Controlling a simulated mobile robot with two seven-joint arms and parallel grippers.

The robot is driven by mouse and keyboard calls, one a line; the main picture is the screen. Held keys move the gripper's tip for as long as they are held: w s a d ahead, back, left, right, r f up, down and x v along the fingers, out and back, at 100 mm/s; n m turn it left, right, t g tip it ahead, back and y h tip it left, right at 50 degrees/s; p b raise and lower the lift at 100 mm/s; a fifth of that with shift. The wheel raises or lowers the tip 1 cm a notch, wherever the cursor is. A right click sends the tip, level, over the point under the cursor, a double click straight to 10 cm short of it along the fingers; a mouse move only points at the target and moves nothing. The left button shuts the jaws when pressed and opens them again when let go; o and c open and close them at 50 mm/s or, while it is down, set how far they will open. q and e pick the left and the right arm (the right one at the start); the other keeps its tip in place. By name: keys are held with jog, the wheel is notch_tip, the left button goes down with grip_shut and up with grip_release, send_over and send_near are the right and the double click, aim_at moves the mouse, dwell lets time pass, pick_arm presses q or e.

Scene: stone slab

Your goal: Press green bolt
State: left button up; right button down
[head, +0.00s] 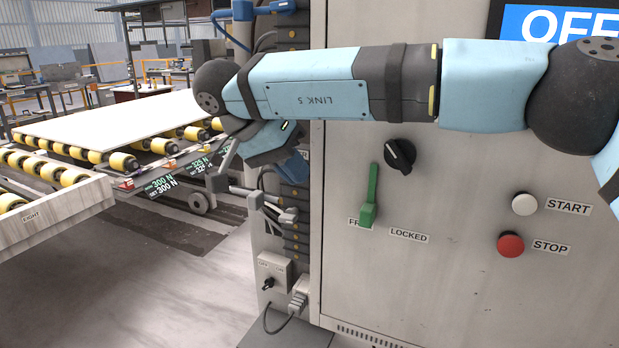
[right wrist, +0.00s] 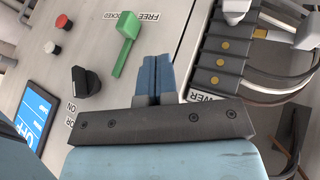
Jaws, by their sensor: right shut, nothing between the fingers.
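The green bolt (head: 369,197) is on the front of the pale cabinet, its long arm upright and its thick end low, partly covering the FREE label. The LOCKED label (head: 408,236) is to its lower right. In the right wrist view the bolt (right wrist: 126,44) lies just left of my fingers. My right gripper (head: 294,167) is partly hidden behind my own arm in the head view, near the cabinet's left edge. In the right wrist view its blue fingers (right wrist: 157,60) are together and empty, apart from the bolt. My left gripper is not in view.
A black rotary knob (head: 400,155), a white START button (head: 525,203) and a red STOP button (head: 511,244) are on the panel. An OFF screen (head: 563,22) is above. Cables and connectors (head: 285,214) stick out left of the panel. A roller conveyor (head: 120,161) stands further left.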

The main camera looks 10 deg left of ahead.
aim_at(346, 207)
jog(key=x, duration=0.7)
jog(key=shift+d+f, duration=0.2)
jog(key=d, duration=0.3)
jog(key=shift+s+d+f+p, duration=0.1)
jog(key=shift+s+f+p, duration=0.1)
jog(key=shift+s+p, duration=0.1)
jog(key=shift+s+d, duration=0.25)
jog(key=shift+d, duration=0.15)
